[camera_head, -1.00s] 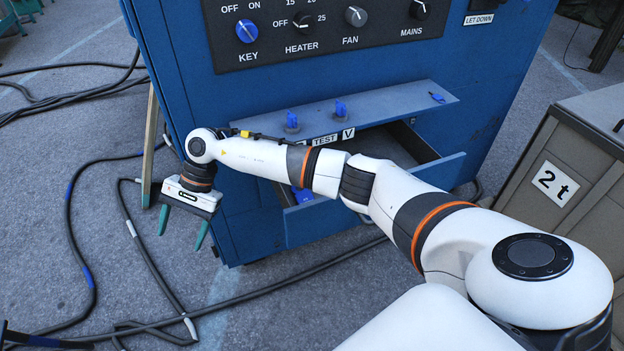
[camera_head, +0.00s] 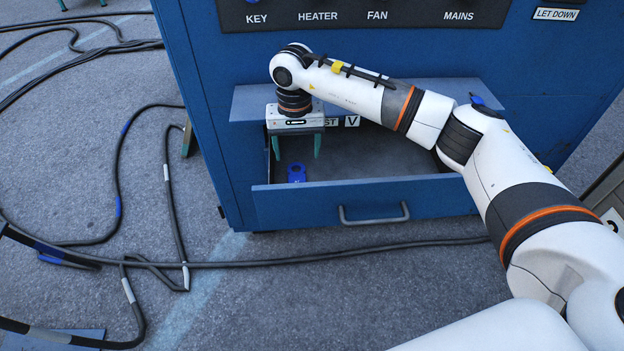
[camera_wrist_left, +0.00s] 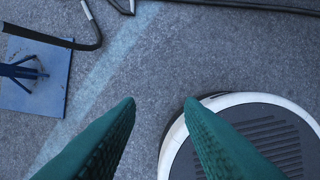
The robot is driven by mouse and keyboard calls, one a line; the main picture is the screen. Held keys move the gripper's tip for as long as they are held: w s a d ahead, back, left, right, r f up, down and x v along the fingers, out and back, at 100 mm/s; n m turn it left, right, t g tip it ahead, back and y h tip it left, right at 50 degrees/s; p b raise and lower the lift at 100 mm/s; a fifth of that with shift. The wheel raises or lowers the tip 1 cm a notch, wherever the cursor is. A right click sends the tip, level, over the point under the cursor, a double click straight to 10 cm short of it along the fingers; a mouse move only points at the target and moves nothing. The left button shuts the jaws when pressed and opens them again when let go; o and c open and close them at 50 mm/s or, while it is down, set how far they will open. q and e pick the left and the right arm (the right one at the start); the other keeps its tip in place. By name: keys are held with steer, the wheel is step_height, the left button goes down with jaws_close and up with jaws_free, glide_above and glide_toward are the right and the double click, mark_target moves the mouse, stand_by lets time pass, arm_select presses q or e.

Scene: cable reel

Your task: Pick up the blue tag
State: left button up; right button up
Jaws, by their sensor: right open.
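The blue tag (camera_head: 296,173) lies flat inside the open drawer of the blue cabinet, near the drawer's left end, with a hole visible in it. My right gripper (camera_head: 297,154) hangs fingers down over the left part of the drawer, its two green fingers apart and nothing between them. In the picture the tag shows just below and between the fingertips; the height between them is hard to judge. My left gripper (camera_wrist_left: 160,101) shows only in the left wrist view, its green fingers apart and empty above the asphalt floor.
The drawer front (camera_head: 430,198) has a grey handle. A blue ledge (camera_head: 250,103) juts out above the drawer, close to the right gripper. Another blue piece (camera_head: 478,99) is partly behind my arm. Black cable (camera_head: 330,258) runs over the floor. A blue base plate (camera_wrist_left: 30,105) stands lower left.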

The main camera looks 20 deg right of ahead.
glide_toward(297, 181)
steer(key=shift+s+a+f, duration=0.3)
steer(key=shift+s+f, duration=0.4)
steer(key=shift+s, duration=0.2)
step_height(297, 181, down, 7)
steer(key=shift+r+b, duration=0.2)
steer(key=shift+b, duration=0.4)
arm_select(q)
steer(key=v, duration=0.4)
steer(key=shift+w+a+r, duration=0.2)
steer(key=shift+w+r, duration=0.05)
steer(key=shift+r, duration=0.2)
arm_select(e)
steer(key=c, duration=1.1)
steer(key=shift+o, duration=0.2)
steer(key=shift+d+r, duration=0.1)
